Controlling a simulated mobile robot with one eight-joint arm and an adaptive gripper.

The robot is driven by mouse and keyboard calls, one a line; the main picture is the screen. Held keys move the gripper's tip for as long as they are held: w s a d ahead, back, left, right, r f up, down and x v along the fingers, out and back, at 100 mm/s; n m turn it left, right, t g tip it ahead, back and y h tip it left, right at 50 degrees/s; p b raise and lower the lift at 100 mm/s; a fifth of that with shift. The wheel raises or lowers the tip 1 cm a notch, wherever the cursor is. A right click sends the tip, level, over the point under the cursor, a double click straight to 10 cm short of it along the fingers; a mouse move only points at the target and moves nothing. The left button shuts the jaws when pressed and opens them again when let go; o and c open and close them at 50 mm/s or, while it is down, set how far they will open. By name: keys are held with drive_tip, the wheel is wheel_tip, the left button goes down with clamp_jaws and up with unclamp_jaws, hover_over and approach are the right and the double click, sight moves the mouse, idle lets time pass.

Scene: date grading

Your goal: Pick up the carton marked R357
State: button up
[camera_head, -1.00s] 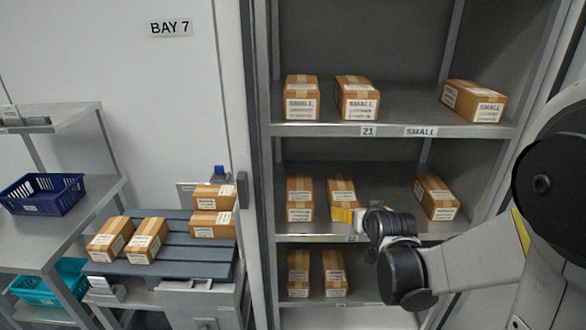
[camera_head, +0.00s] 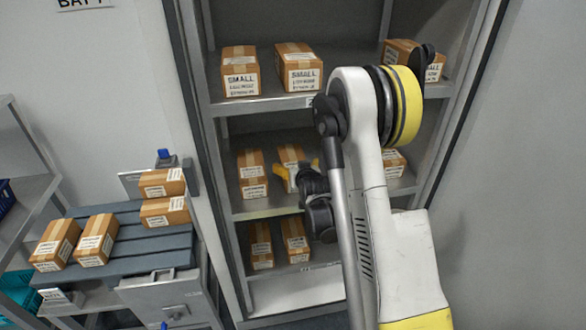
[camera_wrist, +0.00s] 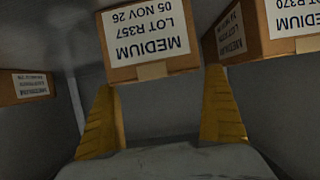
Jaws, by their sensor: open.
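The carton marked R357 (camera_wrist: 148,38) is brown, with a white label reading MEDIUM, LOT R357, 05 NOV 26, upside down in the wrist view. In the head view it appears to be the middle-shelf carton (camera_head: 291,152) directly behind my gripper, which hides its lower front. My gripper (camera_wrist: 162,84) is open, with its yellow fingers spread to either side of the carton's label face. The carton is not visibly gripped, and I cannot tell whether the fingers touch it. My gripper (camera_head: 297,174) also shows at the middle shelf in the head view.
A MEDIUM carton marked R370 (camera_wrist: 268,28) is close beside it in the wrist view. Another carton (camera_wrist: 26,87) is farther left there. The upper shelf (camera_head: 262,104) holds SMALL cartons. A slatted bench (camera_head: 130,240) with several cartons stands left of the rack.

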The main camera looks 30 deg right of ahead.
sight(294, 159)
drive_tip(key=b+x, duration=0.1)
drive_tip(key=x, duration=0.3)
drive_tip(key=shift+w+d+r, duration=0.1)
drive_tip(key=shift+w+d, duration=0.1)
drive_tip(key=shift+r, duration=0.1)
drive_tip(key=c, duration=1.4)
drive_tip(key=shift+o, duration=0.2)
drive_tip(key=shift+r, duration=0.1)
